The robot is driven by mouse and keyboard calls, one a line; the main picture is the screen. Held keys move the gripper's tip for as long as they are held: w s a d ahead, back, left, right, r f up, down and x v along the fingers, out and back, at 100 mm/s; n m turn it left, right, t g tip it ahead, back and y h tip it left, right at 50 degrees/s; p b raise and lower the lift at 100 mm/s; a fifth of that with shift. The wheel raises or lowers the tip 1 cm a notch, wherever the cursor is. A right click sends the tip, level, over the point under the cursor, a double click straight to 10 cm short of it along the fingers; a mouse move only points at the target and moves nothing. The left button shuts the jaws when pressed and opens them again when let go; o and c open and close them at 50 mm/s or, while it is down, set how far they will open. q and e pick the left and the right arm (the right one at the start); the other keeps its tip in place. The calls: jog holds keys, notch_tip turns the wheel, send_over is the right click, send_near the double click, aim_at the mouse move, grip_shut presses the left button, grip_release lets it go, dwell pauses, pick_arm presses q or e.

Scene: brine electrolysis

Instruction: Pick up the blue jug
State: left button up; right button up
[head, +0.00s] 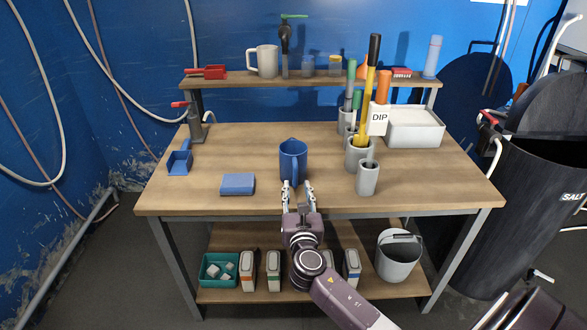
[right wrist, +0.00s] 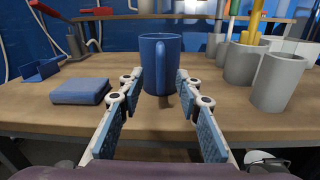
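The blue jug (head: 293,160) stands upright on the wooden table, near its middle. Its handle faces my right gripper. In the right wrist view the jug (right wrist: 160,65) is straight ahead, just beyond the fingertips. My right gripper (head: 298,190) is open and empty at the table's front edge, with its fingers pointing at the jug. In the right wrist view the two blue-padded fingers (right wrist: 153,90) are spread apart, with the jug's handle in line with the gap. Whether the fingertips reach the handle is hard to tell. My left gripper is not in view.
A blue sponge-like block (head: 238,184) lies left of the jug. Grey cylinders (head: 367,178) with coloured sticks stand to the right, by a white bin (head: 415,128). A raised shelf (head: 330,80) runs along the back, holding a grey jug (head: 264,61).

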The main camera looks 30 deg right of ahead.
aim_at(296, 174)
jog(key=shift+w+d+r+n, duration=0.1)
jog(key=shift+w+r+n, duration=0.15)
jog(key=shift+w, duration=0.2)
jog(key=x, duration=0.7)
jog(key=shift+w+d, duration=0.1)
jog(key=shift+d, duration=0.15)
grip_shut()
